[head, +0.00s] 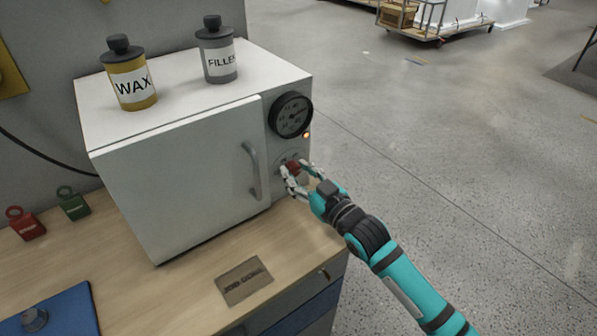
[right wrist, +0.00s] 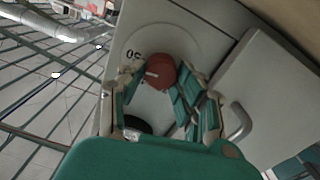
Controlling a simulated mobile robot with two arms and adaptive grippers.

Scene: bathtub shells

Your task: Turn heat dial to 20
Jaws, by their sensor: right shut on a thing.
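The heat dial is a red knob (head: 293,166) on the front panel of a white oven, below a round black gauge (head: 291,115). In the right wrist view the red knob (right wrist: 160,71) has a pale pointer line, with a printed number beside it that reads like 20 or 30, seen turned. My right gripper (head: 297,172) is at the knob, with its fingers (right wrist: 165,95) on both sides of it, shut on it. A dark round part (right wrist: 137,125) shows below the knob, partly hidden by my fingers. My left gripper is not in view.
The white oven (head: 185,172) has a closed door with a grey handle (head: 251,170). A WAX can (head: 133,78) and a FILLER can (head: 217,52) stand on top. A small orange lamp (head: 306,135) glows under the gauge. Open floor lies to the right.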

